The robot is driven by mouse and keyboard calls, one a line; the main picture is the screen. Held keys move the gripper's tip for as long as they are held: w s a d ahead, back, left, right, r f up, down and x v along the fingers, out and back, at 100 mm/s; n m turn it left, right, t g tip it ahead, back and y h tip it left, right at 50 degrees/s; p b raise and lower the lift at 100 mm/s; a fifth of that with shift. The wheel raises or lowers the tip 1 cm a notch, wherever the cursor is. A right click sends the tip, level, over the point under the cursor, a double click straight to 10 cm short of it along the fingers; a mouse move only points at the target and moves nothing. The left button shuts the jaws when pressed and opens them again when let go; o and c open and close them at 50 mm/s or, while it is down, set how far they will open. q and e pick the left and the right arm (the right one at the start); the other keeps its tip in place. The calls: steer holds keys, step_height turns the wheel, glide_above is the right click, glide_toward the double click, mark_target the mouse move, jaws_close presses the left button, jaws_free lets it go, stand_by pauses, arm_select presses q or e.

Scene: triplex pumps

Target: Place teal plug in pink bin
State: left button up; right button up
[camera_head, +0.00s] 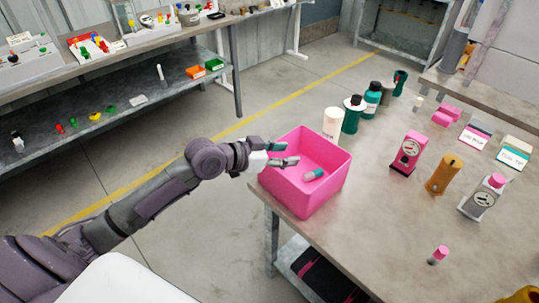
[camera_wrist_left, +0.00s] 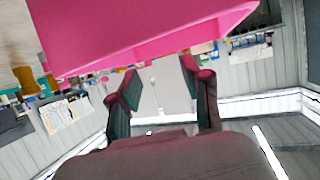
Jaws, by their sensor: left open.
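The pink bin (camera_head: 322,192) stands at the left corner of the table in the head view. Its pink wall also fills the top of the left wrist view (camera_wrist_left: 130,30). The teal plug (camera_head: 314,174), teal with a pale end, lies inside the bin on its floor. My left gripper (camera_head: 290,154) is over the bin's left rim, with its fingers apart and nothing between them. In the left wrist view the open fingers (camera_wrist_left: 160,80) show empty space between them. My right gripper is in neither view.
Several bottles, including a white one (camera_head: 332,124) and a dark green one (camera_head: 353,114), stand behind the bin. A pink gauge unit (camera_head: 408,153) and an orange cylinder (camera_head: 443,174) stand to its right.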

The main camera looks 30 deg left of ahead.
arm_select(q)
steer(key=v, duration=0.5)
stand_by(0.5)
